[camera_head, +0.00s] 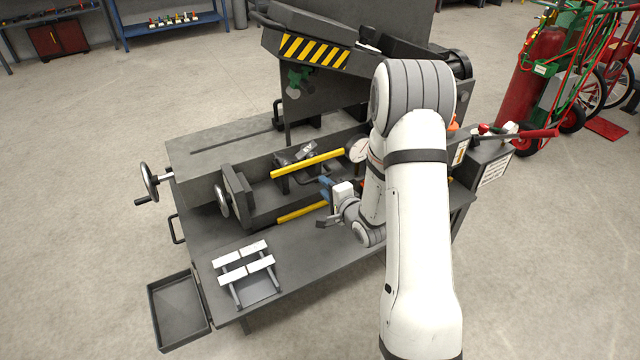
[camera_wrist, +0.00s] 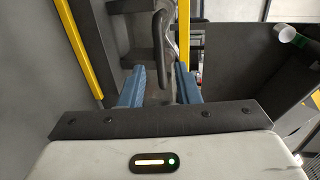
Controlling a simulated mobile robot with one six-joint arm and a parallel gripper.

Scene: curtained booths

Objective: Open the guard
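The guard seems to be the dark panel edged by two yellow bars, the upper bar (camera_head: 306,163) and the lower bar (camera_head: 302,212), on the front of the grey machine. In the wrist view a yellow edge (camera_wrist: 80,48) runs down the left and another (camera_wrist: 184,30) stands near the middle. A dark bar handle (camera_wrist: 159,45) stands between them. My gripper (camera_wrist: 160,82) is open, with one blue finger on each side of the handle's lower end in the picture. I cannot tell whether they touch it. In the head view my gripper (camera_head: 325,192) is close to the machine's front, partly hidden by my arm.
A hazard-striped head (camera_head: 315,50) rises at the back of the machine. Handwheels (camera_head: 149,182) stick out at the left. A small rack with white bars (camera_head: 246,262) lies on the front ledge, and a grey tray (camera_head: 177,310) hangs at lower left. Red cylinders (camera_head: 535,75) stand at right.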

